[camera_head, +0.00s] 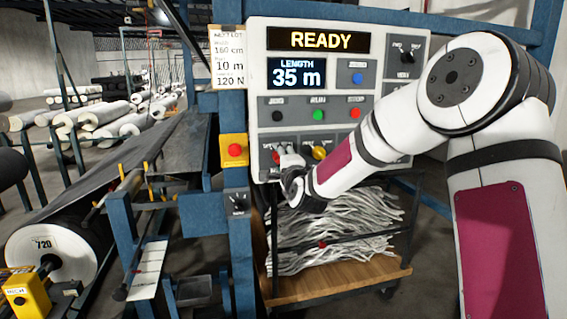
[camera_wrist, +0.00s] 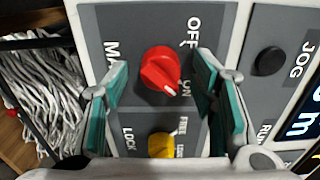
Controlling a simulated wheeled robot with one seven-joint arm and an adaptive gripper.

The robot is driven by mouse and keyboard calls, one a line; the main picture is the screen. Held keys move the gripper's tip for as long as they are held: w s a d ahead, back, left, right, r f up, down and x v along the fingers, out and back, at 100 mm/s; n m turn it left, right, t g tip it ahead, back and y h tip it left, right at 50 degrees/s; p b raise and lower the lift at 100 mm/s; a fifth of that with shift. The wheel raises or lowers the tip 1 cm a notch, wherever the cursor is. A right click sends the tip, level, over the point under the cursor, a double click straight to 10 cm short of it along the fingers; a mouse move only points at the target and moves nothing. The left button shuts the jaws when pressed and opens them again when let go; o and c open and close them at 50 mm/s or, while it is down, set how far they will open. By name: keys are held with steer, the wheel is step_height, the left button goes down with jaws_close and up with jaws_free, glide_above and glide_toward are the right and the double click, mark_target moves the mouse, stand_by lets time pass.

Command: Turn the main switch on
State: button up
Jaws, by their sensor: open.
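The main switch is a red rotary knob (camera_wrist: 160,72) on a dark grey plate, with OFF and ON printed beside it in the wrist view. The knob's raised ridge slants toward the ON label. My gripper (camera_wrist: 160,66) is open, with one teal-padded finger on each side of the knob and visible gaps between. In the head view my gripper (camera_head: 288,162) is at the lower left of the control panel (camera_head: 256,100) and largely hides the red knob.
A yellow knob (camera_wrist: 161,145) marked LOCK and FREE is close by the red one. A black JOG button (camera_wrist: 269,61) is to the right. The panel's display (camera_head: 318,40) reads READY. A red emergency button (camera_head: 235,150) and a cart (camera_head: 335,275) of white strands are near.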

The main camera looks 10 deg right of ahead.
steer(key=s, duration=1.2)
steer(key=s+f+n+g+p, duration=0.1)
steer(key=s+n+g, duration=0.6)
steer(key=s, duration=1.3)
steer(key=s+f+n+g+p, duration=0.1)
steer(key=s+n+g, duration=0.5)
steer(key=s+n, duration=0.5)
steer(key=s, duration=0.9)
steer(key=shift+s+d+g, duration=0.15)
steer(key=shift+s+g, duration=0.2)
steer(key=shift+g, duration=0.05)
